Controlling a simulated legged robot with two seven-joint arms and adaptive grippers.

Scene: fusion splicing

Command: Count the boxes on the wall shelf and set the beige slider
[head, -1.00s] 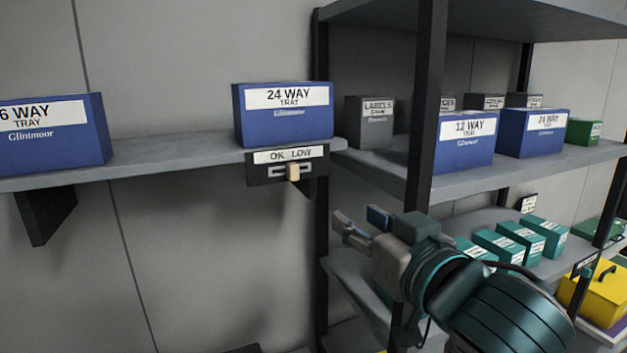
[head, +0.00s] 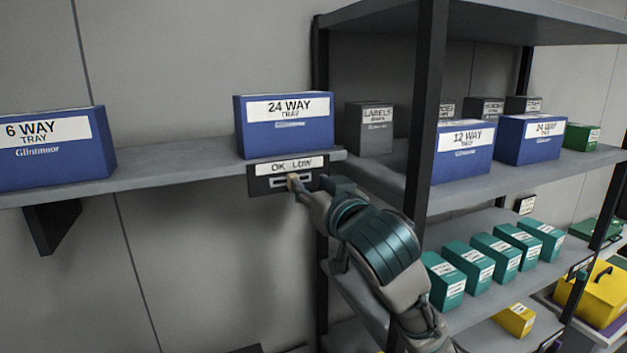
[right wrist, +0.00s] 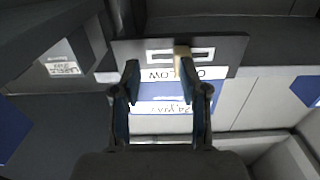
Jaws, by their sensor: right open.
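The wall shelf (head: 165,160) carries two blue boxes in view, a 6 WAY box (head: 45,165) at the left edge and a 24 WAY box (head: 288,140). The shelf runs out of view to the left. Under its right end hangs a dark panel marked OK and LOW (head: 262,186). Its beige slider (head: 292,181) stands near the middle of the slot; it also shows in the right wrist view (right wrist: 182,58). My right gripper (head: 308,184) is open at the panel. In the wrist view the slider is just ahead of one fingertip; contact cannot be told. My left gripper is out of view.
A rack with a dark post (head: 428,110) stands right of the panel.

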